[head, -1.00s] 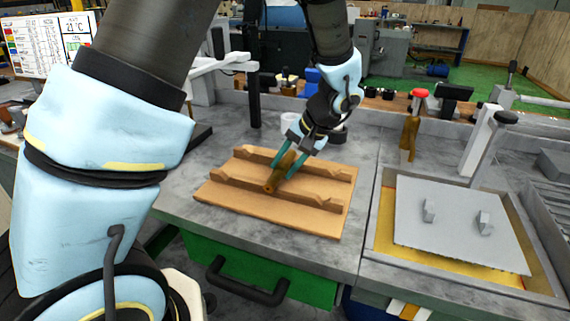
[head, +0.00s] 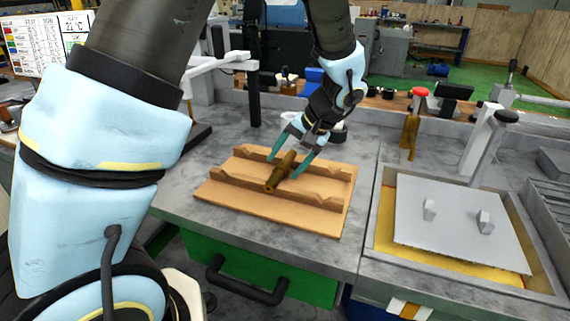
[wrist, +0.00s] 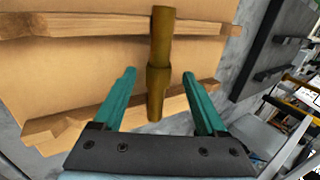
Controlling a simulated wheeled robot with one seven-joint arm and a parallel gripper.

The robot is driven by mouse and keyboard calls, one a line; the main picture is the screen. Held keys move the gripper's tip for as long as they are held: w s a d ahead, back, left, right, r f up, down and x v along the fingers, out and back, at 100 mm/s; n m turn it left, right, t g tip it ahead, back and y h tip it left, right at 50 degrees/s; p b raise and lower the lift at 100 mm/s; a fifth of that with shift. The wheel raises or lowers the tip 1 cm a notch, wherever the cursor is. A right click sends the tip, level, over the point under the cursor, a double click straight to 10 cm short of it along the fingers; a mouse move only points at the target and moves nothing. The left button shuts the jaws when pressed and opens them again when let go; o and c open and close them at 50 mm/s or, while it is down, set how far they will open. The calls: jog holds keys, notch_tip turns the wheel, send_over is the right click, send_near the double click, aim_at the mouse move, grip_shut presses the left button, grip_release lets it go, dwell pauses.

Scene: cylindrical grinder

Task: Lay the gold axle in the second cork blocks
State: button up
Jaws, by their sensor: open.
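The gold axle (head: 277,178) is a brownish-gold stepped rod. It lies across two parallel notched block rails on a tan board (head: 305,219), near their middle. In the wrist view the axle (wrist: 161,45) spans from the far rail (wrist: 95,22) to the near rail (wrist: 70,122). How deep it sits in the notches is hard to tell. My gripper (head: 282,169) is open, its two green fingers on either side of the axle with a gap on each side. The wrist view also shows the open fingers (wrist: 159,73) apart from the axle.
The board lies on a grey bench top (head: 180,190) above a green drawer with a dark handle (head: 245,290). To the right is a recessed tray with a grey plate (head: 460,225). A white cup, a black post (head: 253,90) and a red-topped knob (head: 419,93) stand behind.

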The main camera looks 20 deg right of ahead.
jog(key=b+v, duration=0.2)
jog(key=v, duration=0.8)
jog(key=shift+f, duration=0.1)
